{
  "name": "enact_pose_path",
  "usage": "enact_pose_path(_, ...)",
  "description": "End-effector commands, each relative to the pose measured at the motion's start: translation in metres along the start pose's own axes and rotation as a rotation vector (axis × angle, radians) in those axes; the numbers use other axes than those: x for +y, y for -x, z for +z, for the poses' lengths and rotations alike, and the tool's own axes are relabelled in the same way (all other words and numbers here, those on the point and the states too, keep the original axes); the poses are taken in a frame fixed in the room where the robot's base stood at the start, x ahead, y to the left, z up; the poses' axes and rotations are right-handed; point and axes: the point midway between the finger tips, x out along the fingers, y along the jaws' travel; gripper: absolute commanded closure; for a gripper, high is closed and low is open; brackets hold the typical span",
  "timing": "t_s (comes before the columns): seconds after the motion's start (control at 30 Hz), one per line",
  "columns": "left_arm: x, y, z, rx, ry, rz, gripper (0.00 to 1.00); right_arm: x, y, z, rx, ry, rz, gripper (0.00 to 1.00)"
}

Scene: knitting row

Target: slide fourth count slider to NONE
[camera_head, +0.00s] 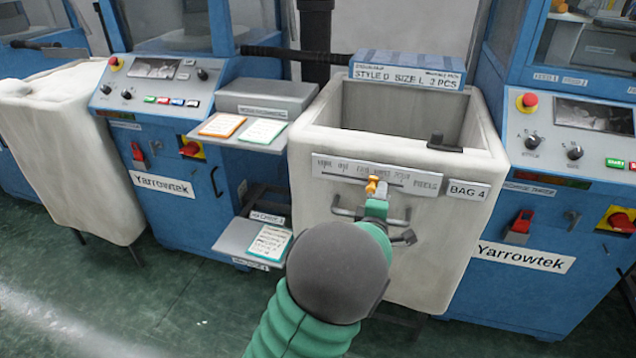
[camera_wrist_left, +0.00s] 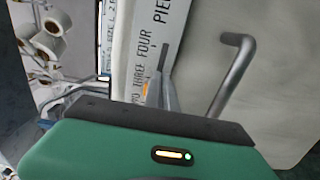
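The count slider's orange knob (camera_head: 372,185) sits near the middle of a light label strip (camera_head: 330,166) on the front of the cream bin marked BAG 4. The strip's lettering is hard to read in the head view. The left wrist view shows THREE, FOUR and the start of PIECES on the strip (camera_wrist_left: 165,22), with a bit of the orange knob (camera_wrist_left: 147,88) low beside it. My left gripper (camera_head: 376,199) is right at the knob, its green hand just below. Whether its fingers are closed on the knob is unclear. My right gripper is out of view.
A bent dark handle (camera_head: 405,238) sticks out of the bin below the strip; it may be the grey bar in the wrist view (camera_wrist_left: 235,70). Blue Yarrowtek machines (camera_head: 160,200) flank the bin.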

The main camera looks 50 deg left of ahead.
Motion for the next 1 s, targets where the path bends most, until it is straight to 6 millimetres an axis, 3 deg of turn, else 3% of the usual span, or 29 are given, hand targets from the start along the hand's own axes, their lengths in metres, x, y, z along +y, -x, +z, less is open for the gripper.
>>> enact_pose_path(1.0, -0.001, 0.000, -0.047, 0.002, 0.000, 0.000, 1.00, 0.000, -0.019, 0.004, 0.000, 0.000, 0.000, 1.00)
